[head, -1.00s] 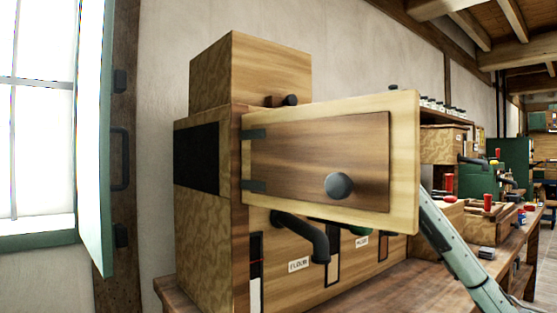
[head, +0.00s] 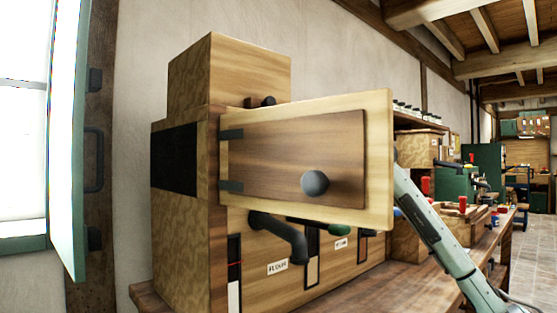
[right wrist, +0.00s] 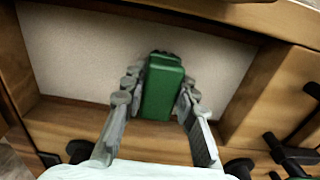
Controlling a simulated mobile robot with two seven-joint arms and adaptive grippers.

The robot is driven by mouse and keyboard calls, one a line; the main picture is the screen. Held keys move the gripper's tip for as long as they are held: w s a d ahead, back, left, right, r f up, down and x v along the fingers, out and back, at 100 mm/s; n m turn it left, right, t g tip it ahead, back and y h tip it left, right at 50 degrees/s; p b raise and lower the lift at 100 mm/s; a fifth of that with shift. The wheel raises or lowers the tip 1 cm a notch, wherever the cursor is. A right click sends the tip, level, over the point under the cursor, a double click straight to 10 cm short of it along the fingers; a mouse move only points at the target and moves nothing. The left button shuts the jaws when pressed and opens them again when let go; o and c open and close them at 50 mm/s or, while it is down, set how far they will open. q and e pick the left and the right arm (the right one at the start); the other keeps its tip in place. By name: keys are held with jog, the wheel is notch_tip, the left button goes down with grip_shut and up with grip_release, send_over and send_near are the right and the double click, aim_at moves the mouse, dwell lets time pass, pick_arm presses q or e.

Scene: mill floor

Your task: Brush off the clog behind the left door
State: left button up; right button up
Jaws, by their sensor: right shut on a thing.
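A wooden door (head: 265,160) with a round dark knob (head: 315,183) stands swung open on the front of the wooden mill cabinet (head: 180,230). My right arm comes in from the right and passes behind this door, which hides my right gripper in the head view. In the right wrist view my right gripper (right wrist: 158,95) is shut on a green block-shaped brush (right wrist: 163,85). It holds the brush inside a wood-framed opening, in front of a pale speckled surface (right wrist: 75,45). The brush's far end and any clog are hidden. My left gripper is not in view.
A dark bent pipe (head: 285,235) sticks out below the door. The cabinet stands on a wooden bench (head: 405,275). Dark bar handles (right wrist: 290,150) show at the lower right of the wrist view. A green window shutter (head: 85,140) is at the left.

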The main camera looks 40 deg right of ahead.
jog(key=shift+w+d+r, duration=0.1)
jog(key=shift+w+d, duration=0.1)
jog(key=shift+d, duration=1.75)
jog(key=shift+s+a, duration=0.15)
jog(key=shift+a, duration=0.7)
jog(key=shift+s+a, duration=0.1)
jog(key=shift+a, duration=0.75)
jog(key=shift+s+a+p, duration=0.15)
jog(key=shift+a+p, duration=0.1)
jog(key=shift+a, duration=2.35)
jog(key=shift+s+a+p, duration=0.1)
jog(key=shift+a+p, duration=0.15)
jog(key=shift+a, duration=2.35)
jog(key=shift+s+d+b, duration=0.15)
jog(key=shift+s+b, duration=0.85)
jog(key=shift+s, duration=0.5)
jog(key=shift+s+d+b, duration=0.15)
jog(key=shift+s+b, duration=0.8)
jog(key=shift+s, duration=0.5)
